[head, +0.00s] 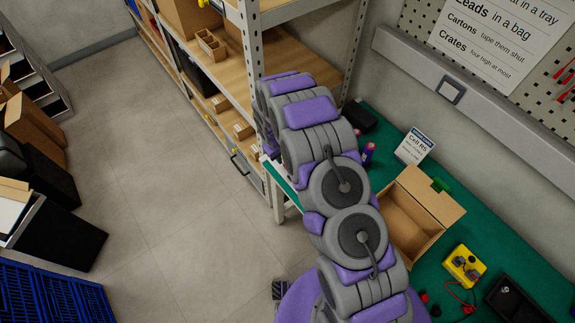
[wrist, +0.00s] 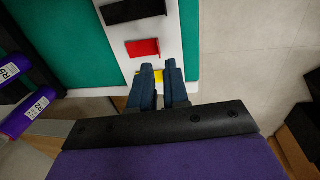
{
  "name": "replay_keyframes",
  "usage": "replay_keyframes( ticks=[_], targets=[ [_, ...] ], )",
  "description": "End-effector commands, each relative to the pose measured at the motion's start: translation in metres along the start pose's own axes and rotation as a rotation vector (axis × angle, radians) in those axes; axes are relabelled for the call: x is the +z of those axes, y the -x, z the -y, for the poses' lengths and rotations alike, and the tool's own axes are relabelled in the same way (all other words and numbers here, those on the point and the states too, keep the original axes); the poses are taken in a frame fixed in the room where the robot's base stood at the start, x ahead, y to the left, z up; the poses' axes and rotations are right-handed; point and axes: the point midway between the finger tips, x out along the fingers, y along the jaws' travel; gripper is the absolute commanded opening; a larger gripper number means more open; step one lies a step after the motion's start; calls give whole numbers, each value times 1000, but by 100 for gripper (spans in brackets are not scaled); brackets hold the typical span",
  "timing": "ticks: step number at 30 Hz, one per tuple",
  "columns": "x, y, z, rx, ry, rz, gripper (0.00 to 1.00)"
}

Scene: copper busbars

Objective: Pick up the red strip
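The red strip (wrist: 143,48) lies flat on a white panel (wrist: 170,38) in the wrist view, just beyond my fingertips. A black strip (wrist: 133,10) lies farther up on the same panel. A yellow strip (wrist: 158,76) lies nearer, partly covered by my fingers. My gripper (wrist: 160,66) has two dark blue fingers with a narrow gap between them and nothing seen held there. It points toward the panel, apart from the red strip. In the head view my arm hides the gripper and the strips.
Purple cells (wrist: 27,115) stand left of the panel in the wrist view. On the green bench (head: 480,225) are an open cardboard box (head: 405,225), a yellow device (head: 463,266) and a sign (head: 415,146). Shelving (head: 254,90) stands beside the bench.

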Motion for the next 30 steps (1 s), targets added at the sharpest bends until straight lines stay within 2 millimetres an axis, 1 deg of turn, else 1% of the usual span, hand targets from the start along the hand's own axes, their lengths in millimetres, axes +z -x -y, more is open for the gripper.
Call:
replay_keyframes(
  ticks=[4, 9, 12, 20, 24, 25, 30],
  targets=[
    [2, -12, 0, -2, -1, 2, 15],
    [6, -39, 1, -4, -1, 6, 15],
    [5, -49, 1, -3, -1, 5, 15],
    [3, -51, 2, -1, -1, 3, 15],
    [3, -51, 2, -1, -1, 3, 2],
    [3, -51, 2, -1, -1, 3, 0],
    [4, -51, 1, -2, -1, 2, 0]
  ],
)
